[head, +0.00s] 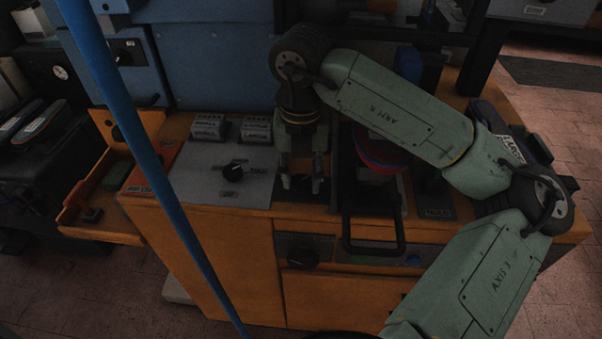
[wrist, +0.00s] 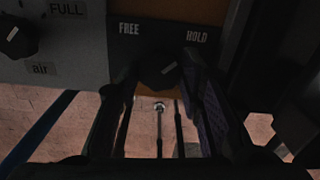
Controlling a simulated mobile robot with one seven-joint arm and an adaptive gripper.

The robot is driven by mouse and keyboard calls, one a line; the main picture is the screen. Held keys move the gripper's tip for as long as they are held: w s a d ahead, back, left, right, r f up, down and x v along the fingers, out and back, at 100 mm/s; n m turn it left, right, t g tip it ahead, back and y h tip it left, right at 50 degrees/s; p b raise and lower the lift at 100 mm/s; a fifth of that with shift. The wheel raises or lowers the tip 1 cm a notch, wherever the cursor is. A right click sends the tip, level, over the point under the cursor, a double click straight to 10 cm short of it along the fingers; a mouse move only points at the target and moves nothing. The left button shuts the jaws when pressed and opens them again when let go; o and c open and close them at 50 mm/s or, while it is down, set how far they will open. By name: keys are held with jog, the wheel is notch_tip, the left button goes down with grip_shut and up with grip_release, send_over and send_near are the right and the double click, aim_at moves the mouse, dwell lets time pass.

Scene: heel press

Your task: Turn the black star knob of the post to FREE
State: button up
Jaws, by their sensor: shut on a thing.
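The black star knob (wrist: 158,72) sits on a dark plate (wrist: 180,32) marked FREE at the left and HOLD at the right in the wrist view. A small pale mark on the knob slants toward the HOLD side. My gripper (wrist: 158,98) has one finger on each side of the knob and is shut on it. In the head view my gripper (head: 302,184) points down at the orange bench, just right of the grey panel. There the fingers and shadow hide the knob.
The grey panel (head: 200,185) carries another black knob (head: 234,168), labelled FULL and air in the wrist view. A black looped handle (head: 374,248) stands right of my gripper, near red and blue round parts (head: 380,155). A blue pole (head: 150,165) crosses the left foreground.

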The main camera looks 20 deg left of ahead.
jog(key=shift+f+n+b, duration=0.15)
jog(key=shift+n+b, duration=0.15)
jog(key=shift+b, duration=0.5)
jog(key=n+b, duration=0.2)
jog(key=shift+f+n+b, duration=0.15)
jog(key=shift+n+b, duration=0.15)
jog(key=shift+b, duration=0.1)
jog(key=n+b, duration=0.3)
jog(key=n, duration=0.1)
jog(key=shift+n, duration=0.3)
jog(key=n+b, duration=0.2)
jog(key=n, duration=0.3)
jog(key=shift+r, duration=0.2)
jog(key=n+b, duration=0.1)
jog(key=n, duration=0.4)
jog(key=shift+n, duration=0.3)
jog(key=o, duration=1.2)
jog(key=shift+c, duration=0.2)
jog(key=shift+r, duration=0.1)
